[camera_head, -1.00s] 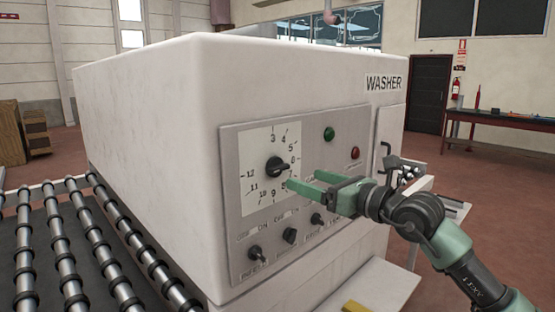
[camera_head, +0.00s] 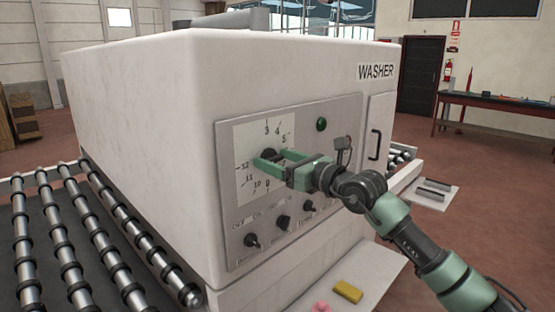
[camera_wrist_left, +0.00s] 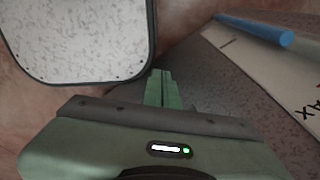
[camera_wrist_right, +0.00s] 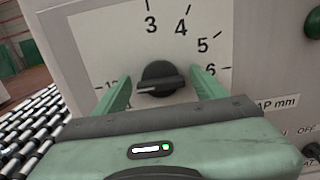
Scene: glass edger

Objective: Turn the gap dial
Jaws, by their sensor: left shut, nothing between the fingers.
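The gap dial is a black round knob (camera_wrist_right: 160,82) with a raised bar, on a white numbered plate (camera_wrist_right: 90,50) marked "AP mm" at its edge. The bar lies nearly level in the right wrist view. My right gripper (camera_wrist_right: 160,88) is open, with one green finger on each side of the knob and gaps visible between. In the head view my right gripper (camera_head: 272,160) is at the dial, partly hiding the knob and some numbers. My left gripper (camera_wrist_left: 158,75) is shut and empty in the left wrist view, away from the dial.
The dial is on the front panel of a large white washer (camera_head: 150,130). Smaller knobs (camera_head: 252,240) sit below it and a green button (camera_head: 321,124) at upper right. A roller conveyor (camera_head: 90,240) runs at left. A yellow block (camera_head: 348,291) lies on a ledge below.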

